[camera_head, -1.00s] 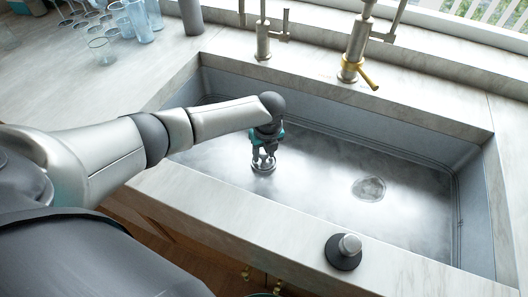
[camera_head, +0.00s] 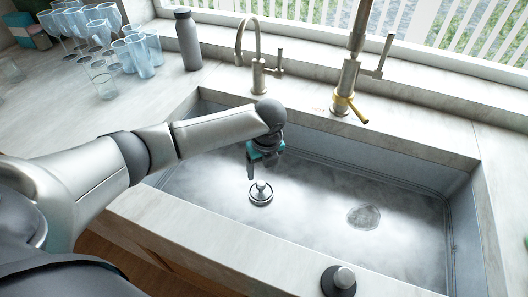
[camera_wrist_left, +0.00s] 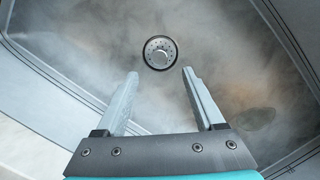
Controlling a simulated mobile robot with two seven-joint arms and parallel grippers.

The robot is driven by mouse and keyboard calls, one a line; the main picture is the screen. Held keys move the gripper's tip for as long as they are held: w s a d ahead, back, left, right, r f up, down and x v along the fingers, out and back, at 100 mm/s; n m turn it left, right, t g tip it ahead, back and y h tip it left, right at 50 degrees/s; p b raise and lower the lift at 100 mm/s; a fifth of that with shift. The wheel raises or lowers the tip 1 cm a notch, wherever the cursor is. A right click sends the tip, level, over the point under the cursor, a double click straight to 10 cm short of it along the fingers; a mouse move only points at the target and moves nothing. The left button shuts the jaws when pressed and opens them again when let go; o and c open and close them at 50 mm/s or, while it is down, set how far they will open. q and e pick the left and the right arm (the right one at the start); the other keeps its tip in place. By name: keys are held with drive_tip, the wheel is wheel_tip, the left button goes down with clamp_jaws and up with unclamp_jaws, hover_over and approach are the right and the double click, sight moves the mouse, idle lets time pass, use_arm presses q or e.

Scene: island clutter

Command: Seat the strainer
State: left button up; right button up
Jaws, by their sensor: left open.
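The strainer (camera_head: 261,194), a round silver disc with a raised knob, sits level on the sink floor in the left half of the basin. In the left wrist view the strainer (camera_wrist_left: 160,53) shows a dark rim and small holes, just beyond the fingertips. I cannot tell whether it sits in an opening. My left gripper (camera_head: 257,172) is open and empty above it, fingers pointing down; its fingers (camera_wrist_left: 160,74) also show in the wrist view. A round drain (camera_head: 363,217) lies to the right on the sink floor. My right gripper is out of view.
The sink's front rim (camera_head: 215,232) lies under my left forearm. A black stopper with a silver knob (camera_head: 340,281) stands on it. Two faucets (camera_head: 258,75) (camera_head: 345,85), a grey bottle (camera_head: 187,40) and several glasses (camera_head: 138,55) stand behind. The right basin is clear.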

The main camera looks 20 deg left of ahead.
use_arm(q)
wheel_tip(320, 180, up, 6)
drive_tip(key=p, duration=0.1)
drive_tip(key=shift+s+d, duration=0.3)
idle(0.3)
